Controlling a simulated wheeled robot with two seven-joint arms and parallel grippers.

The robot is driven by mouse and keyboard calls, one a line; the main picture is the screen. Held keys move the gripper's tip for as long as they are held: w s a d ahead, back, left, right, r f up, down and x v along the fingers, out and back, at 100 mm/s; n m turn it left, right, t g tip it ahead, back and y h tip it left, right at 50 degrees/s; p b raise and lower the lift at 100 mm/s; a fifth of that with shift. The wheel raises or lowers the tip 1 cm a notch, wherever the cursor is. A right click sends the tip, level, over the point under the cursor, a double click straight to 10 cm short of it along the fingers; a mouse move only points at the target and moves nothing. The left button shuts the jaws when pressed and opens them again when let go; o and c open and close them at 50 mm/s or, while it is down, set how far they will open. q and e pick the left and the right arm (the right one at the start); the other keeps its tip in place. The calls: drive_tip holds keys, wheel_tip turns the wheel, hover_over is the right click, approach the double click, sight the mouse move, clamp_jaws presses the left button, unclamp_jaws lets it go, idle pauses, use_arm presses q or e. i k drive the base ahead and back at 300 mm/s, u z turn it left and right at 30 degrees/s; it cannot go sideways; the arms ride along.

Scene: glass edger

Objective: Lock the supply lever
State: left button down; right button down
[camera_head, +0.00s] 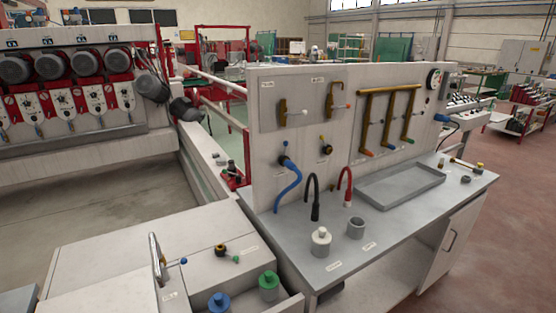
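Several levers are in view, and their labels are too small to read, so I cannot tell which is the supply lever. Lower are a small valve with a blue hose (289,180) and a yellow-tipped valve (325,147). A blue-tipped lever (178,263) and a brass valve with a green tip (226,252) are on the front-left cabinet. Neither gripper shows.
A grey bench (410,212) carries a shallow tray (400,187), a white bottle (320,242), a grey cup (356,228) and black and red spouts. Blue and green containers (268,286) stand in the front box. A cabinet door (453,240) stands at right, with open floor beyond.

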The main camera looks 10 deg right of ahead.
sight(286, 144)
drive_tip(key=k, duration=1.05)
drive_tip(key=z, duration=0.7)
drive_tip(key=i, duration=1.05)
drive_tip(key=z, duration=0.6)
